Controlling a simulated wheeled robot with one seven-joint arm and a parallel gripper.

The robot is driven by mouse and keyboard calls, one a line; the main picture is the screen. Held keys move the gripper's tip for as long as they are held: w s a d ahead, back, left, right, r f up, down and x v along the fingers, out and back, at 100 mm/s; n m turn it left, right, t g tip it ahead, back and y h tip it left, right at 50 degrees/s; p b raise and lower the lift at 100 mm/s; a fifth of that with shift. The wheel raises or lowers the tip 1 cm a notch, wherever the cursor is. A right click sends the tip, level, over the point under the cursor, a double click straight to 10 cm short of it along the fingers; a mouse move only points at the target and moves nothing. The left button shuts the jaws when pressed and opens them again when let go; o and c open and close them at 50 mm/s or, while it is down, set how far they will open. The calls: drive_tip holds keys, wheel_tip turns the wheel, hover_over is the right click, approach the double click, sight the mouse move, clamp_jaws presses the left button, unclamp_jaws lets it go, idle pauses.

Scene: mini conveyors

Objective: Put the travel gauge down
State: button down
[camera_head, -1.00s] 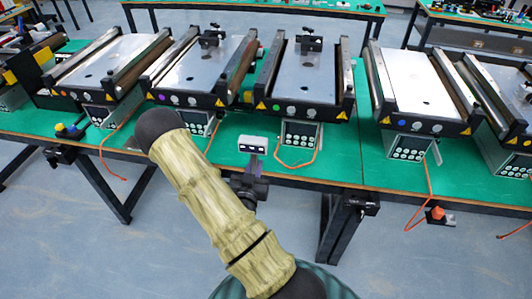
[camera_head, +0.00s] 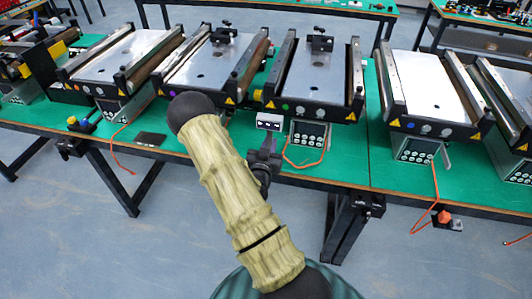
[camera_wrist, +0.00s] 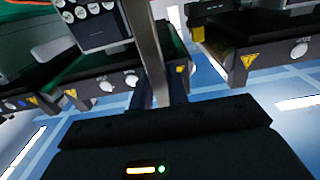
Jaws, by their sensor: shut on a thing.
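The travel gauge (camera_head: 269,121) shows in the head view as a small pale grey block with a dark face. It sits at the tip of my gripper (camera_head: 267,140), in front of the table's middle conveyors. In the wrist view a grey bar (camera_wrist: 146,45) stands between the dark fingers of my gripper (camera_wrist: 162,97), which are shut on it. How far the gauge is above the table cannot be told. My arm hides part of the table front.
Several mini conveyors (camera_head: 318,72) stand along the green table (camera_head: 350,160). A button box (camera_head: 308,134) and an orange cable (camera_head: 303,165) are close right of the gauge. A flat black pad (camera_head: 150,139) lies near the front edge on the left, with green surface around it.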

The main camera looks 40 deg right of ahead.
drive_tip(key=p+x, duration=0.1)
drive_tip(key=x, duration=0.6)
drive_tip(key=shift+w+d, duration=0.2)
drive_tip(key=shift+d+r, duration=0.1)
drive_tip(key=shift+w+d+f+p, duration=0.15)
drive_tip(key=shift+f+p, duration=0.3)
drive_tip(key=shift+f, duration=0.45)
drive_tip(key=shift+w+d+f+p, duration=0.15)
drive_tip(key=shift+f+p, duration=0.3)
drive_tip(key=shift+f, duration=0.4)
drive_tip(key=shift+f, duration=0.1)
drive_tip(key=c, duration=1.4)
unclamp_jaws()
drive_tip(key=shift+f, duration=0.15)
drive_tip(key=shift+o, duration=0.2)
drive_tip(key=shift+s+a, duration=0.1)
drive_tip(key=shift+a, duration=0.05)
